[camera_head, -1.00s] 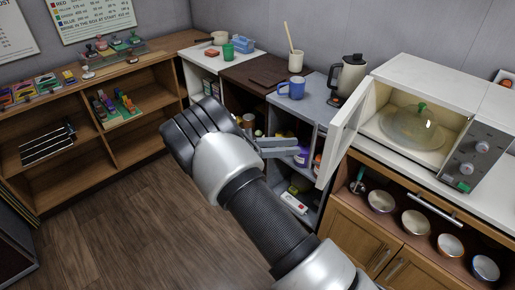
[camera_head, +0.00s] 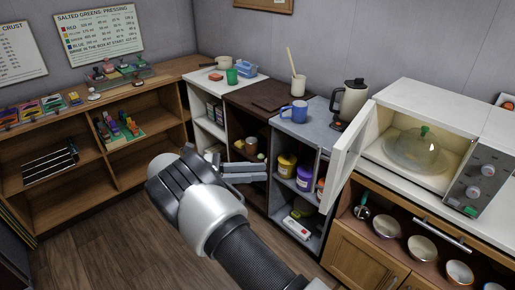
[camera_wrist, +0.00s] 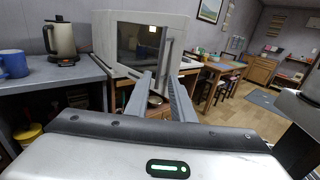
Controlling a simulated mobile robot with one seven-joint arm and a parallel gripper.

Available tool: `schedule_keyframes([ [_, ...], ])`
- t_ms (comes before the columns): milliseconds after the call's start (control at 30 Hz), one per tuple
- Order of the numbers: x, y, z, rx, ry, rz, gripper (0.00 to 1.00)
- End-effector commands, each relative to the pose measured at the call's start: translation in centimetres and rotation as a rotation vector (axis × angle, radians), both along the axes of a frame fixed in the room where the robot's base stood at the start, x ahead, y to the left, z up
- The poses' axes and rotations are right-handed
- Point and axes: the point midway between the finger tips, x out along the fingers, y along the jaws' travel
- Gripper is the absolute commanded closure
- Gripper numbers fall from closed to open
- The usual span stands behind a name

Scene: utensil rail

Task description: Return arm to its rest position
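My gripper (camera_head: 266,172) reaches out in front of the open shelves in the head view, over the floor and to the left of the microwave. Its two grey fingers point right in that view. In the wrist view, the fingers of my gripper (camera_wrist: 161,76) stand apart with a gap between them. Nothing is held between them. My white and black arm rises from the bottom of the head view.
The microwave (camera_head: 477,165) has its door (camera_head: 347,153) swung open towards my side. A kettle (camera_head: 352,102) and blue mug (camera_head: 294,112) stand on the grey counter. A wooden shelf (camera_head: 150,182) lines the left wall. The wooden floor (camera_head: 110,245) at lower left is clear.

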Motion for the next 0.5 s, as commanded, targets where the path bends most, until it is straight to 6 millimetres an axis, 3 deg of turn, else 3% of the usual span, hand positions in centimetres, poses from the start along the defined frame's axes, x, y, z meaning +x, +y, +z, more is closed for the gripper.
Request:
schedule_keyframes([
  [167,0.2,-1.2,1.4,0.049,-0.015,-0.027,0.78],
  [333,-0.2,-6.3,6.3,0.269,-0.087,-0.137,0.78],
  [500,-2.9,-11.8,11.4,0.567,-0.230,-0.289,0.78],
])
